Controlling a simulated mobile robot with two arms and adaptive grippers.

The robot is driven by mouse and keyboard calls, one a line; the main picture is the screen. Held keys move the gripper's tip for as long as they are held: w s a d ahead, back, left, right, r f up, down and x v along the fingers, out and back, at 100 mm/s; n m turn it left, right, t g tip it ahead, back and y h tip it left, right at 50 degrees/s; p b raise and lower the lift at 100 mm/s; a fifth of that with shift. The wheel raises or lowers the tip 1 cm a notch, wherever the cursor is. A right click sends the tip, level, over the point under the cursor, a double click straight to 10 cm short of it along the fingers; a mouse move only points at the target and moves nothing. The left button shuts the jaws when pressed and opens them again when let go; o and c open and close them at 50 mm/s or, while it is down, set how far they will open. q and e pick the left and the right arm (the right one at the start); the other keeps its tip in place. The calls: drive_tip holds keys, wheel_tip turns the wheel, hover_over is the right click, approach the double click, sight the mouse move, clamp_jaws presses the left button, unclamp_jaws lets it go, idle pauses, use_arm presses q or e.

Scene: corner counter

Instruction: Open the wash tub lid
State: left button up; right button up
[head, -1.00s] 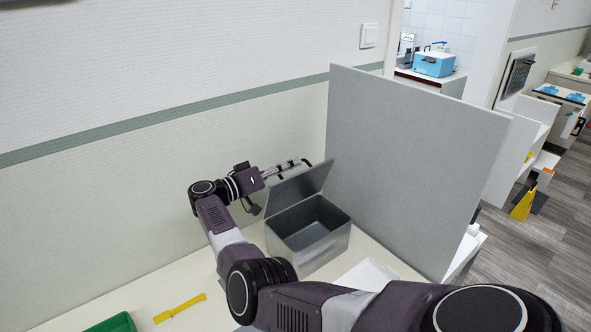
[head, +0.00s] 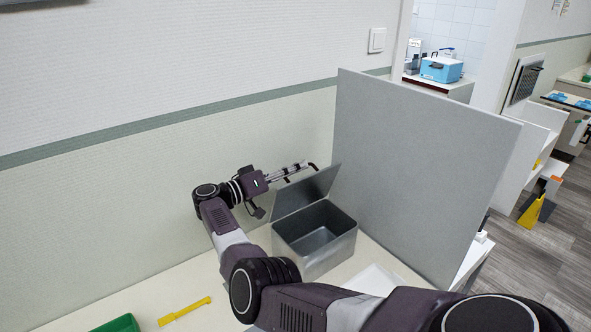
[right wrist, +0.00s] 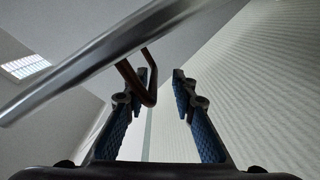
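The wash tub (head: 318,246) is a grey metal box on the counter, and I can see into its empty inside. Its lid (head: 306,193) stands raised and tilted at the back-left edge. My right gripper (head: 296,168) is behind the lid near its top edge. In the right wrist view the gripper (right wrist: 164,85) has its two blue-padded fingers apart. A brown bent handle (right wrist: 138,78) on the lid's edge (right wrist: 85,68) is beside the left finger; I cannot tell whether they touch. My left gripper is not in view.
A grey partition panel (head: 420,170) stands right of the tub. A white tray (head: 374,280) lies in front of it. A yellow tool (head: 185,312) and a green container (head: 118,324) lie at the front left. The wall (head: 110,210) is close behind my right arm.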

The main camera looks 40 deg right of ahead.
drive_tip(key=w+a, duration=0.1)
drive_tip(key=a, duration=1.1)
drive_tip(key=shift+w, duration=0.15)
